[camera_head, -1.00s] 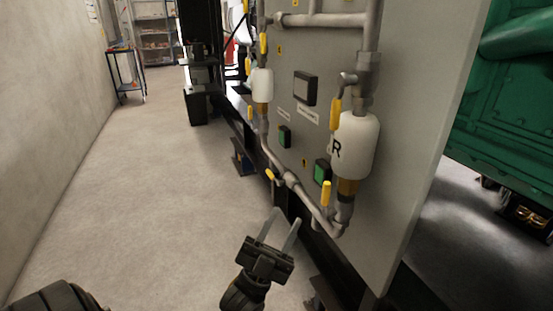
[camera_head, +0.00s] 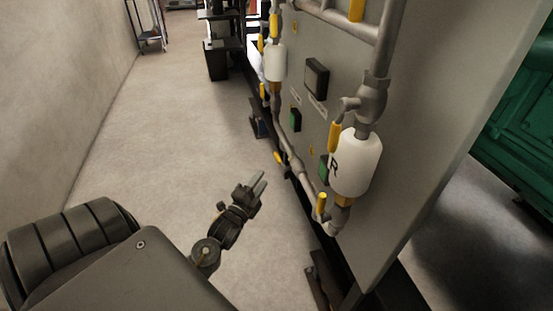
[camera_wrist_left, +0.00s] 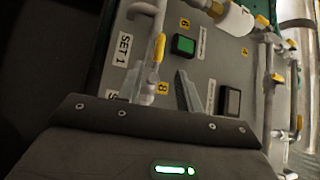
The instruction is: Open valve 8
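In the left wrist view, the yellow label 8 (camera_wrist_left: 163,88) is on the grey panel beside a pipe. A yellow valve handle (camera_wrist_left: 160,47) stands just above it, along the pipe. In the head view the numbers are too small to read, so I cannot tell which yellow handle is valve 8. A low yellow handle (camera_head: 321,205) is on the pipe under the white R canister. My left gripper (camera_head: 258,182) is left of the panel, apart from the handles, with nothing held. In the wrist view its fingers (camera_wrist_left: 158,74) are spread. My right gripper is out of view.
The panel (camera_head: 420,130) carries pipes, a white R canister (camera_head: 356,165) and several other yellow handles. A green machine (camera_head: 525,130) stands behind it at right. Clear floor (camera_head: 150,130) lies left, along a wall (camera_head: 50,90). A rack (camera_head: 148,25) stands far back.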

